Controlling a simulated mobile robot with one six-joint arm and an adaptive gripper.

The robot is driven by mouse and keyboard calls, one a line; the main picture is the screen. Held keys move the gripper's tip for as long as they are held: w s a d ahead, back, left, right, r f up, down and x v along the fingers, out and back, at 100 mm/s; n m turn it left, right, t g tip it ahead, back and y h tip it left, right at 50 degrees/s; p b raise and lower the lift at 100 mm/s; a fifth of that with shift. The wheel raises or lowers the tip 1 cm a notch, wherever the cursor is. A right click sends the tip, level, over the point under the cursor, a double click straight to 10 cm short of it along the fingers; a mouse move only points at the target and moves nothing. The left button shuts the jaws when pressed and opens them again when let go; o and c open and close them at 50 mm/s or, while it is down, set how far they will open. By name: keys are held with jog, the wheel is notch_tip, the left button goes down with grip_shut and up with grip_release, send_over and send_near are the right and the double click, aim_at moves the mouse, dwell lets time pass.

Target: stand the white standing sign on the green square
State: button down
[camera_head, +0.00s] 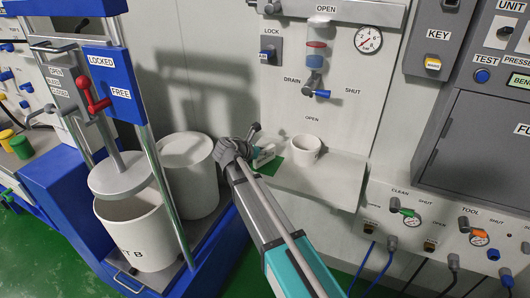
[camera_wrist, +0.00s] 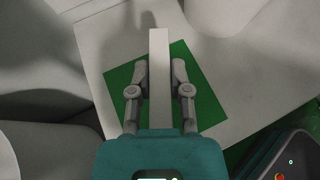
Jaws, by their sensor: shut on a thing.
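My gripper (camera_wrist: 159,67) is shut on the white standing sign (camera_wrist: 159,82), with one finger on each side. In the wrist view the sign shows as a narrow white strip seen from above. The green square (camera_wrist: 204,98) shows on both sides of it, below the fingers. I cannot tell whether the sign touches the square or hangs just above it. In the head view my gripper (camera_head: 258,151) is at the left end of the shelf. The green square (camera_head: 275,165) shows there in part; the sign is small and mostly hidden.
A white mug (camera_head: 306,151) stands on the shelf (camera_head: 320,185) just right of the green square. A blue-framed press with a drum (camera_head: 140,230) and a second white drum (camera_head: 189,175) stands to the left. The wall panel with a gauge (camera_head: 368,40) rises behind the shelf.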

jog(key=shift+f, duration=0.15)
jog(key=c, duration=0.6)
grip_release()
jog(key=shift+a+r, duration=0.1)
jog(key=shift+r, duration=0.15)
jog(key=shift+p+v, duration=2.8)
jog(key=shift+v, duration=3.1)
